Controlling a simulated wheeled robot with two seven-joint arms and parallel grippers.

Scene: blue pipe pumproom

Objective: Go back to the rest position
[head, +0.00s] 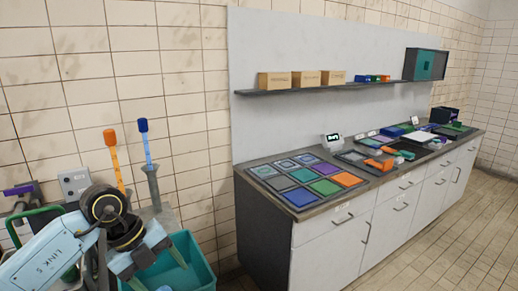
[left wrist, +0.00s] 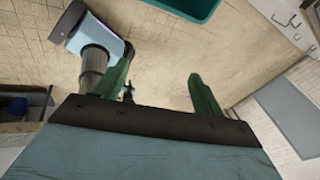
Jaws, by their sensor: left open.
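My left arm comes in at the lower left of the head view. In the left wrist view my left gripper (left wrist: 159,72) shows two green fingers set well apart. Nothing is between them, and the tiled floor shows through the gap. The teal bin also shows at the top of the left wrist view (left wrist: 185,8). My right gripper is in neither view.
A long counter (head: 350,235) with coloured tiles and trays on top runs along the wall at right. A shelf (head: 330,87) above it holds cardboard boxes (head: 305,78). Orange-topped (head: 116,160) and blue-topped (head: 146,140) tools stand upright behind my arm. The floor at right (head: 440,260) is clear.

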